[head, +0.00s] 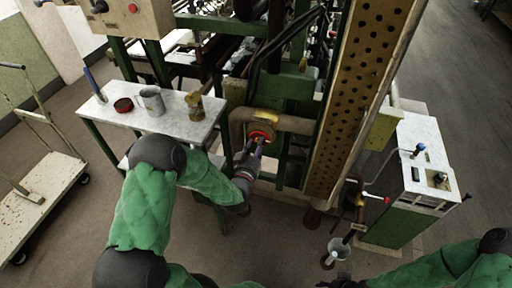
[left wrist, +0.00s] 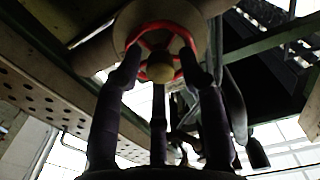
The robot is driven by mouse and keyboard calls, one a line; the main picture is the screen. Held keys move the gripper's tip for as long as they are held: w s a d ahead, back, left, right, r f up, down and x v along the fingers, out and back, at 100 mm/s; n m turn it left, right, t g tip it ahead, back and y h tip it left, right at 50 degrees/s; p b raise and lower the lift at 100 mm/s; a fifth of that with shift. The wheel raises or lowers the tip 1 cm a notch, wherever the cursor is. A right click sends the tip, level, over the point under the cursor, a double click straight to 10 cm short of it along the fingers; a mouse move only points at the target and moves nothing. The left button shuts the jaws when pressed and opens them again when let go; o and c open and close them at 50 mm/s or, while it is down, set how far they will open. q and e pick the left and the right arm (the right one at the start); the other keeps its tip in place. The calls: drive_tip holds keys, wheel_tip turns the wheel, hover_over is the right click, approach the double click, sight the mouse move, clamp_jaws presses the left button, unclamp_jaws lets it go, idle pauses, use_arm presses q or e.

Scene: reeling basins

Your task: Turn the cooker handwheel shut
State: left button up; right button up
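The red cooker handwheel (head: 262,137) sits on the front of the machine, by a brown pipe. In the left wrist view the red wheel (left wrist: 160,50) has a pale hub and spokes. My left gripper (head: 252,150) is right in front of it. In the left wrist view its dark fingers (left wrist: 159,75) are spread, with the outer two tips overlapping the wheel's left and right rim. Whether they touch the rim I cannot tell. My right gripper (head: 338,283) shows only as a dark shape at the bottom edge; its fingers are unclear.
A perforated tan column (head: 362,90) rises right of the wheel.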

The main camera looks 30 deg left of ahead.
use_arm(q)
clamp_jaws()
drive_tip(key=m+b, duration=0.5)
drive_tip(key=m, duration=2.4)
drive_tip(key=shift+b, duration=0.3)
drive_tip(key=shift+o, duration=1.4)
unclamp_jaws()
